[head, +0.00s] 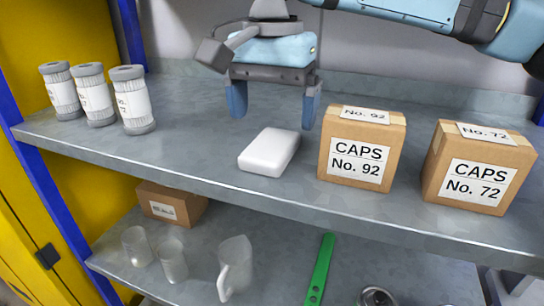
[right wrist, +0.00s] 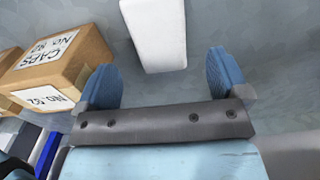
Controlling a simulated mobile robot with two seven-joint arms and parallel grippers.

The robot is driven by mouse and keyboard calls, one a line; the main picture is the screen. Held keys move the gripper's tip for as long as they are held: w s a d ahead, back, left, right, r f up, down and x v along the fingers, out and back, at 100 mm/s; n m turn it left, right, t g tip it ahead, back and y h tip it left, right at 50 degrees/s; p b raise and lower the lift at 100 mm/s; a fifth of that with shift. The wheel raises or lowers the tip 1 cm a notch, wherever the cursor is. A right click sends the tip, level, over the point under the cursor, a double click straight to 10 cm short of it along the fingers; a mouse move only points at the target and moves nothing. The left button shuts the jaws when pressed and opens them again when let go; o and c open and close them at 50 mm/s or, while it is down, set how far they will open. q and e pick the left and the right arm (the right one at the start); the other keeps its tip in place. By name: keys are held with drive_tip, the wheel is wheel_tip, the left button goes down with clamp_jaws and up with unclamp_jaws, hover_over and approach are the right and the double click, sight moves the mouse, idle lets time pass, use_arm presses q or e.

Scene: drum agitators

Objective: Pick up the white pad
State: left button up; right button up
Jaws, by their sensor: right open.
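The white pad (head: 269,152) is a smooth, rounded block lying on the grey upper shelf (head: 190,140), left of the CAPS No. 92 box. My right gripper (head: 273,108) is open and empty, pointing down just behind and above the pad in the head view. Its two blue fingers are spread wide apart. In the right wrist view the pad (right wrist: 155,32) lies beyond the open fingertips, roughly between them, and its far end is cut off by the frame edge. No contact between fingers and pad shows. My left gripper is not seen.
The CAPS No. 92 box (head: 361,150) stands close to the pad's right, with the CAPS No. 72 box (head: 477,168) farther right. Several white-labelled canisters (head: 134,100) stand at the left. The lower shelf holds a carton (head: 170,204), a jug (head: 235,267) and a green strip (head: 320,268).

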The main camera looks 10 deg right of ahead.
sight(271, 142)
wheel_tip(271, 142, down, 4)
drive_tip(key=shift+s+a+f+b, duration=0.1)
drive_tip(key=shift+s+b, duration=0.05)
drive_tip(key=shift+b, duration=0.65)
drive_tip(key=shift+f, duration=0.15)
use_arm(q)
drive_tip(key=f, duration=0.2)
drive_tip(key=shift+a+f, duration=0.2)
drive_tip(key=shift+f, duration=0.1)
use_arm(e)
drive_tip(key=shift+c, duration=0.2)
drive_tip(key=c, duration=0.9)
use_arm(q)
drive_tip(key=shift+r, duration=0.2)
use_arm(e)
drive_tip(key=shift+c, duration=0.3)
